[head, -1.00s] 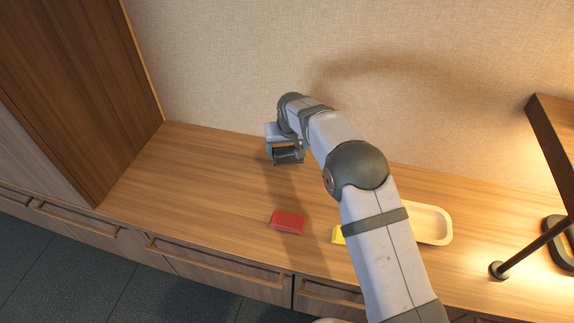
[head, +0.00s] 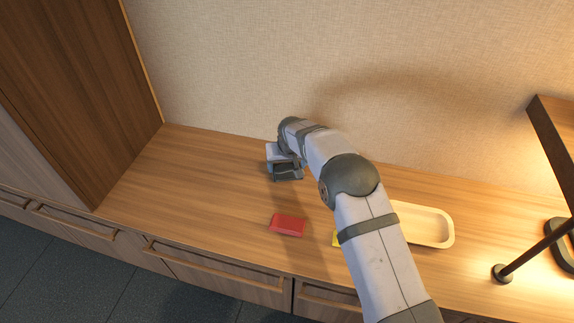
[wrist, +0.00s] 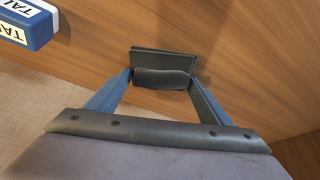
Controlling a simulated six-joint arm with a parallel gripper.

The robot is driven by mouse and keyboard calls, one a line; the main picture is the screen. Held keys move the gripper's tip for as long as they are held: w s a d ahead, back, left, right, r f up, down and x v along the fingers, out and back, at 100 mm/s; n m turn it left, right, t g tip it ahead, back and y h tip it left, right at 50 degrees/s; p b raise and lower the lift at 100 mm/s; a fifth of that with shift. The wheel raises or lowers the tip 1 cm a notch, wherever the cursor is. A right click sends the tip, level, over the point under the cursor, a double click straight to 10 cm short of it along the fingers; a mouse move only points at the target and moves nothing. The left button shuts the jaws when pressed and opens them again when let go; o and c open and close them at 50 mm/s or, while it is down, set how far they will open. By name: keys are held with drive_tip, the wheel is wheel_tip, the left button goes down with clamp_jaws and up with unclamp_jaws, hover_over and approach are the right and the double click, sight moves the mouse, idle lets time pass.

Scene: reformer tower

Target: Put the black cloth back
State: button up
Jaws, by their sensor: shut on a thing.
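The black cloth (wrist: 162,72) is a folded dark piece between the two blue fingertips of my gripper (wrist: 160,80) in the wrist view. My gripper is shut on it. In the head view my gripper (head: 287,177) is over the back of the wooden counter, left of the arm, and the cloth shows as a dark patch (head: 287,170) at its end. The cloth is low, close to the counter; I cannot tell if it touches the wood.
A yellow thing (head: 335,240) is mostly behind my arm, by a cream tray (head: 448,230). A blue lettered block (wrist: 28,22) shows in the wrist view. A tall cabinet stands left, a lamp right.

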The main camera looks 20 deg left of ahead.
drive_tip(key=shift+f, duration=0.1)
drive_tip(key=o, duration=1)
drive_tip(key=shift+s+r, duration=0.15)
drive_tip(key=shift+r, duration=0.5)
drive_tip(key=p+v, duration=0.1)
drive_tip(key=v, duration=1)
drive_tip(key=shift+p, duration=0.4)
drive_tip(key=shift+d, duration=0.1)
